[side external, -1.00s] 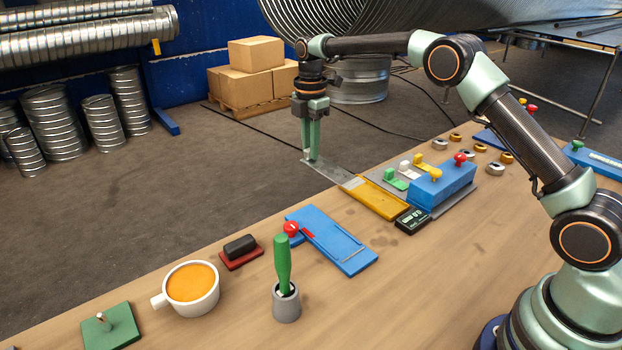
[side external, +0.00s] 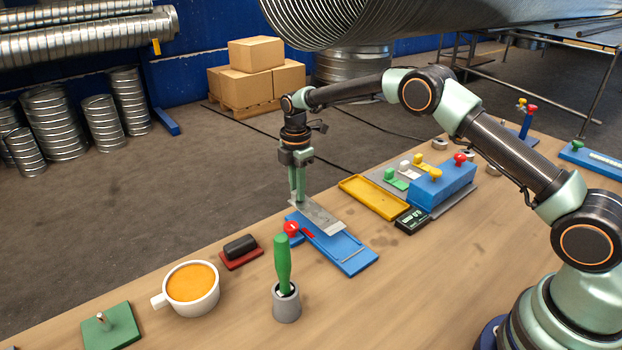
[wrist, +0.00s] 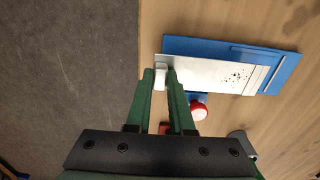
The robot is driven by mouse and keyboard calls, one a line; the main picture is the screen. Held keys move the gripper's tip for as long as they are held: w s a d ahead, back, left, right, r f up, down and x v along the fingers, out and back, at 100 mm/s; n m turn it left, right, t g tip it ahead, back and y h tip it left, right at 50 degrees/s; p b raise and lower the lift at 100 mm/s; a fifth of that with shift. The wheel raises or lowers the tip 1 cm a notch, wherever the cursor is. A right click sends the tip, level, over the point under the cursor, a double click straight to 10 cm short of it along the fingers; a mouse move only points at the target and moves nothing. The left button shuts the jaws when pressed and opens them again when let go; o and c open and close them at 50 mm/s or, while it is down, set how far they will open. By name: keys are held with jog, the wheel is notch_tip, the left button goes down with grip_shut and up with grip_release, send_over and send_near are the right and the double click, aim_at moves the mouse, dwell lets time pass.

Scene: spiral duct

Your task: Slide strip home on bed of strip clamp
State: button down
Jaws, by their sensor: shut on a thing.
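The metal strip (side external: 318,216) is a flat grey plate with a small tab at its far end. My gripper (side external: 298,198) is shut on that tab and points down. The strip clamp is a blue bed (side external: 352,258) with a red knob (side external: 291,229) on its left side. The strip lies over the upper-left part of the bed; whether it touches the bed is unclear. In the wrist view the strip (wrist: 215,74) covers much of the blue bed (wrist: 285,70), slightly askew, with dark specks on its face. The red knob (wrist: 197,109) is beside it.
A yellow tray (side external: 375,197) and a black display box (side external: 411,220) stand to the right. A green-handled tool in a grey cup (side external: 286,303), a red-based block (side external: 241,252) and an orange-filled mug (side external: 191,289) are in front and left. The table edge runs close behind the clamp.

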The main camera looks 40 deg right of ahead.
aim_at(312, 210)
jog(key=shift+s+f, duration=0.1)
jog(key=shift+f, duration=1.1)
jog(key=shift+s+f, duration=0.15)
jog(key=shift+s, duration=2.3)
jog(key=shift+s+f, duration=0.15)
jog(key=shift+s, duration=0.2)
jog(key=c, duration=0.7)
grip_release()
jog(key=shift+o, duration=0.2)
jog(key=o, duration=0.5)
